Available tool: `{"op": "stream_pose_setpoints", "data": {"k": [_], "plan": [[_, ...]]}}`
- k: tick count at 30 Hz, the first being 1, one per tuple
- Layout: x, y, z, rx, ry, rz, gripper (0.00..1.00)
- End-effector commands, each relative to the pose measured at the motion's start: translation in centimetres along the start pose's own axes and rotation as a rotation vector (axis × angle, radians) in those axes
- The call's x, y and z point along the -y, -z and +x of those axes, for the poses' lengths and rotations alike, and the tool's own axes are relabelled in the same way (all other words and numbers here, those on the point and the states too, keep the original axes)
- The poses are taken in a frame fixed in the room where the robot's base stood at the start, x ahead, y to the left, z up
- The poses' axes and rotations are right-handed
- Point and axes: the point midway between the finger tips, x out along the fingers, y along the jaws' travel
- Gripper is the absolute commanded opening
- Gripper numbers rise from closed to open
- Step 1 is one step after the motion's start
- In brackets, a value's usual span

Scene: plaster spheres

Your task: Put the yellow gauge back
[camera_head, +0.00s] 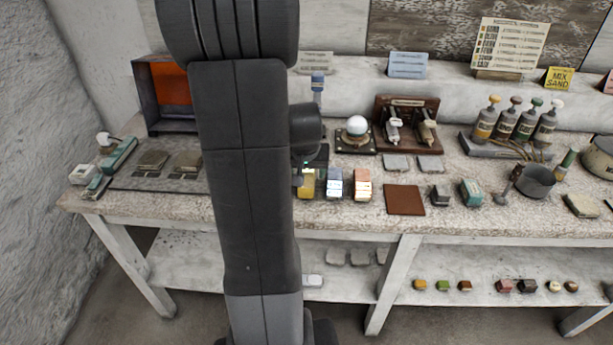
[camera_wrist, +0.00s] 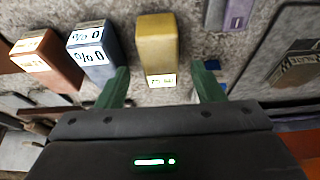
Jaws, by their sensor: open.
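The yellow gauge (camera_head: 307,184) is a small block with a pale label, at the left end of a row of three on the bench. In the wrist view the yellow gauge (camera_wrist: 157,40) lies between the two green fingers of my gripper (camera_wrist: 160,68), with a gap on each side. My gripper is open and holds nothing. I cannot tell whether the fingertips reach down beside the gauge or stop above it. In the head view my dark arm hides most of the gripper and the bench around it.
A blue block (camera_head: 334,188) and an orange-red block (camera_head: 362,189) stand close to the right of the yellow gauge. A brown square mat (camera_head: 405,200) lies further right. Behind are a white sphere (camera_head: 357,125) on a stand and a wooden rack (camera_head: 412,104).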

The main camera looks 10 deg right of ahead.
Motion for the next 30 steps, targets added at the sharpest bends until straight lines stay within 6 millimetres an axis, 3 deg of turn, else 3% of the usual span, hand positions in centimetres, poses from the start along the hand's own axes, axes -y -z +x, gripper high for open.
{"op": "stream_pose_setpoints", "data": {"k": [6,12,25,30], "plan": [[0.0,0.1,-3.9,-0.005,0.0,-0.001,0.62],[0.0,0.1,-6.2,-0.002,0.0,-0.001,0.62],[0.0,0.0,-7.1,0.001,0.0,-0.001,0.62],[0.0,0.3,-7.5,0.014,-0.001,0.0,0.93]]}}
